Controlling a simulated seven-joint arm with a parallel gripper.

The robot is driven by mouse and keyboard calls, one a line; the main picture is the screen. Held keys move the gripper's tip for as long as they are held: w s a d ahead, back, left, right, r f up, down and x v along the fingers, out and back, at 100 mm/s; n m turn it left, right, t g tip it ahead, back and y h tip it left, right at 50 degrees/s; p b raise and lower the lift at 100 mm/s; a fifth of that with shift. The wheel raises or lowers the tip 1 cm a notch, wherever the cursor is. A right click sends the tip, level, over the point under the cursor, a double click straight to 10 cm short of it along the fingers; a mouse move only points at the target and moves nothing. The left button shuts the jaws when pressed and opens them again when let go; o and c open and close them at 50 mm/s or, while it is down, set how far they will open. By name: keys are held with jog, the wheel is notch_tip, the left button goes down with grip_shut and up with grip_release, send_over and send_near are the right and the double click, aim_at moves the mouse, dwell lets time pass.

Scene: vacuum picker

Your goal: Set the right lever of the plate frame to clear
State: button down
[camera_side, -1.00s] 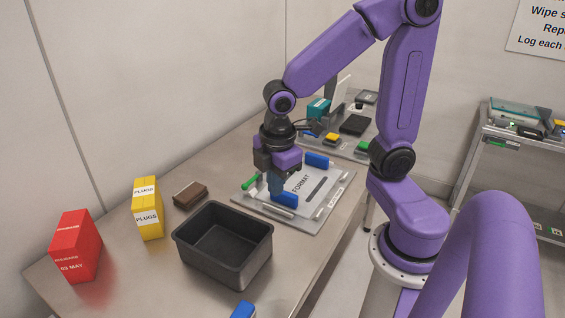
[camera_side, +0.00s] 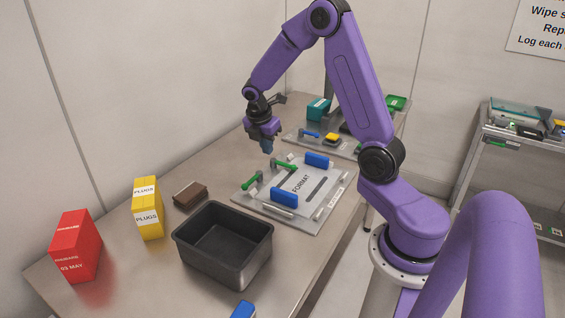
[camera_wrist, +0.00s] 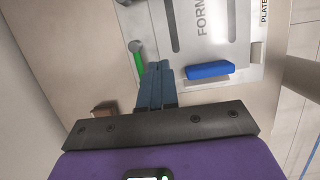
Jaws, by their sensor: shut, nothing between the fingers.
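The plate frame (camera_side: 322,222) lies flat on the bench, holding a grey plate marked FORMAT (camera_side: 302,183) with two blue handles. Two green levers are on its far left side: a nearer one (camera_side: 252,181) and a farther one (camera_side: 284,165), which is angled inward toward the plate. I cannot read any lever markings. My gripper (camera_side: 267,149) is shut and empty, raised beyond the frame's far left edge. In the wrist view my gripper (camera_wrist: 157,68) has its fingers together, beside one green lever (camera_wrist: 137,62) in the picture; the other lever is not clearly visible there.
A black bin (camera_side: 223,243), a brown block (camera_side: 189,193), a yellow PLUGS box (camera_side: 148,208) and a red box (camera_side: 77,246) stand nearer. Another fixture with a yellow part (camera_side: 331,139) lies behind the frame. Bare bench lies left of the frame.

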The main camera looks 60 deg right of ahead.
jog(key=d, duration=0.1)
jog(key=d+f, duration=0.1)
jog(key=shift+w+d, duration=0.15)
jog(key=shift+d, duration=0.2)
jog(key=x, duration=1)
jog(key=shift+d+f, duration=0.1)
jog(key=shift+f, duration=0.05)
jog(key=d, duration=0.2)
jog(key=shift+d, duration=0.25)
jog(key=shift+d+f, duration=0.15)
jog(key=shift+d, duration=0.5)
